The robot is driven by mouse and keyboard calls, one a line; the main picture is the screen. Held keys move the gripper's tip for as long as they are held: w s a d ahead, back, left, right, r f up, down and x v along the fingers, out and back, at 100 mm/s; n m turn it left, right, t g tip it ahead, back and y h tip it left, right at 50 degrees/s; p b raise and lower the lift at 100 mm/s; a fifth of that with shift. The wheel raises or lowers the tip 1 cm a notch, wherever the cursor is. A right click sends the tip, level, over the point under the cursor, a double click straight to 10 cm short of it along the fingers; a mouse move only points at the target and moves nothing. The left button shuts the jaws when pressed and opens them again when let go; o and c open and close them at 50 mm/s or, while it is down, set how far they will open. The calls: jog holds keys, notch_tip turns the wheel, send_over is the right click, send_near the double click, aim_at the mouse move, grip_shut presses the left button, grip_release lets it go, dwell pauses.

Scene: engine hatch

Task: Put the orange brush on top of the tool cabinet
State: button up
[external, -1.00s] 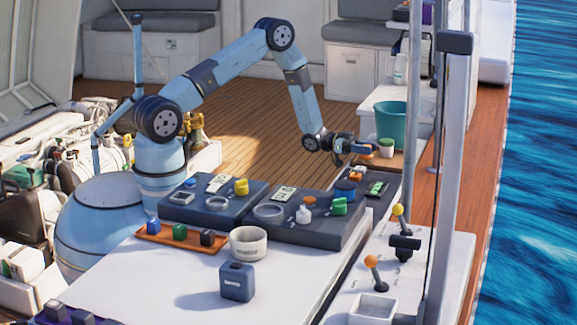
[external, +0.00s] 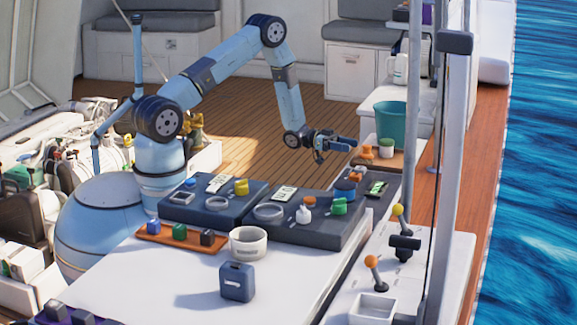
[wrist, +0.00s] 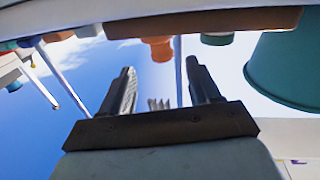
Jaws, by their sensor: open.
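The orange brush (external: 367,152) appears to stand upright on the brown wooden top of the tool cabinet (external: 398,160), left of a white jar with a green lid (external: 386,148). My gripper (external: 340,149) is open and empty, a little to the left of the brush and apart from it. In the upside-down wrist view, the brush (wrist: 158,48) shows against the brown cabinet edge (wrist: 205,20), beyond and between my two spread fingers (wrist: 160,72). Its fine details are too small to tell.
A teal bucket (external: 390,125) stands behind the cabinet top, close to the jar. The wooden deck (external: 265,120) left of my gripper is clear.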

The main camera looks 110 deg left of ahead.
jog(key=s, duration=0.6)
jog(key=shift+a, duration=0.45)
